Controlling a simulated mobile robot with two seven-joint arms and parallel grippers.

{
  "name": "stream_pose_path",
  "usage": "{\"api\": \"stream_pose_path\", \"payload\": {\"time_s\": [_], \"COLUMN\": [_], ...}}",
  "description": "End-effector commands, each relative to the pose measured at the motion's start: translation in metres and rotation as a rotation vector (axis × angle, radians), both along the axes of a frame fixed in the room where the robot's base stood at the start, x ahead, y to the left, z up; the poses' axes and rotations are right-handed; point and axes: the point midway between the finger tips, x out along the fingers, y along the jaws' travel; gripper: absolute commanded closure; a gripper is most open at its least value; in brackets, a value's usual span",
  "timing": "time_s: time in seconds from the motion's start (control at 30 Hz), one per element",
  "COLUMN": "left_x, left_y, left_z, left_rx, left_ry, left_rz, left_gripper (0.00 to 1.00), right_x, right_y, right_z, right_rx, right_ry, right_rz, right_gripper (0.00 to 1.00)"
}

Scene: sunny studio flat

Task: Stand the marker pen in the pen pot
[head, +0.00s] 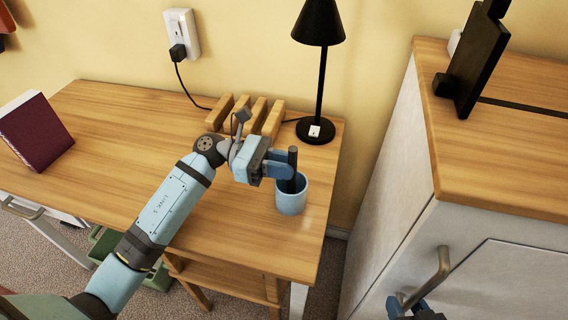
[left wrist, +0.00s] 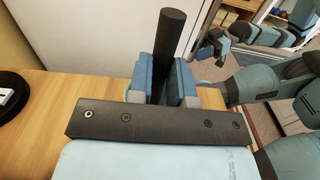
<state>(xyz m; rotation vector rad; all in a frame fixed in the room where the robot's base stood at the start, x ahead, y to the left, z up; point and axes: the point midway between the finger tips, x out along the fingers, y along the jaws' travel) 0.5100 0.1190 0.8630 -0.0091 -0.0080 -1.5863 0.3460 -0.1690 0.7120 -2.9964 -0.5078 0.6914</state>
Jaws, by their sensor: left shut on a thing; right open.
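The black marker pen (head: 292,157) is upright in my left gripper (head: 284,171), which is shut on it. The pen's lower part reaches down into the mouth of the light blue pen pot (head: 291,202), which stands on the desk near its right end. I cannot tell whether its tip touches the bottom. My right gripper (head: 414,309) is open at the bottom edge, by the cabinet handle and far from the pot.
A black desk lamp (head: 316,130) and a slatted wooden rack (head: 247,114) stand behind the pot. A dark red book (head: 36,132) stands at the desk's left. A white cabinet (head: 395,160) with a wooden top is to the right. The desk's middle (head: 130,125) is clear.

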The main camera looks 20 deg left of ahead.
Motion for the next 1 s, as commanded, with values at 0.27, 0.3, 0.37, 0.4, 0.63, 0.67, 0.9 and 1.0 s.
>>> {"api": "stream_pose_path", "payload": {"time_s": [0.27, 0.3, 0.37, 0.4, 0.63, 0.67, 0.9, 1.0], "left_x": [0.000, 0.000, 0.000, 0.000, 0.000, 0.000, 0.001, 0.002], "left_y": [0.000, 0.000, 0.000, 0.000, 0.008, 0.012, 0.061, 0.085], "left_z": [0.000, 0.000, 0.000, 0.000, 0.000, 0.000, -0.001, -0.001], "left_rx": [0.000, 0.000, 0.000, 0.000, 0.002, 0.002, 0.005, 0.004], "left_ry": [0.000, 0.000, 0.000, 0.000, 0.000, 0.000, 0.000, 0.002], "left_rz": [0.000, 0.000, 0.000, 0.000, 0.001, 0.001, 0.002, 0.002], "left_gripper": [0.51, 0.51, 0.51, 0.51, 0.51, 0.51, 0.51, 0.51], "right_x": [0.000, 0.001, 0.001, 0.001, 0.001, 0.001, 0.001, 0.001], "right_y": [-0.001, -0.001, 0.000, 0.000, 0.001, 0.001, 0.000, -0.001], "right_z": [0.000, 0.000, 0.001, 0.001, 0.001, 0.001, 0.000, -0.001], "right_rx": [0.000, -0.001, 0.001, 0.002, 0.009, 0.009, 0.002, -0.001], "right_ry": [-0.001, -0.001, -0.001, -0.001, 0.000, 0.000, 0.006, 0.008], "right_rz": [-0.001, -0.002, -0.003, -0.003, -0.009, -0.009, -0.009, -0.008], "right_gripper": [0.57, 0.57, 0.57, 0.57, 0.57, 0.57, 0.57, 0.57]}}
